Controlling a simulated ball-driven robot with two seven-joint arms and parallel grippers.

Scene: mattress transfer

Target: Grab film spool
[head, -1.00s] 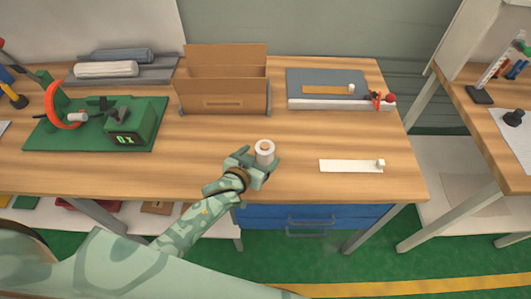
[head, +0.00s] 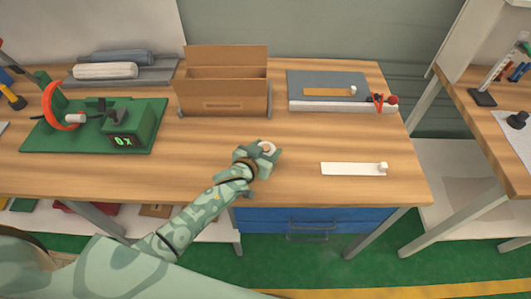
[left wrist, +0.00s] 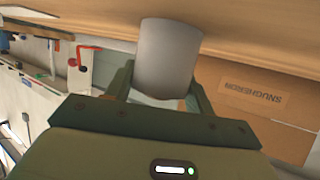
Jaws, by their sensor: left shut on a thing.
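The film spool (head: 269,146) is a pale, upright roll near the front middle of the wooden table in the head view. My left gripper (head: 262,155) is shut on it and partly hides it. In the left wrist view the film spool (left wrist: 168,55) is a plain grey-white cylinder between the two green fingers of my left gripper (left wrist: 162,90). One end of it meets the wooden surface in that view; I cannot tell whether it is lifted slightly. My right gripper is not in view.
A cardboard box (head: 225,98) stands behind the spool. A green device with a red ring (head: 64,106) is at the left. A white strip (head: 350,169) lies to the right, and a grey pad (head: 315,80) is behind it. Bare wood surrounds the spool.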

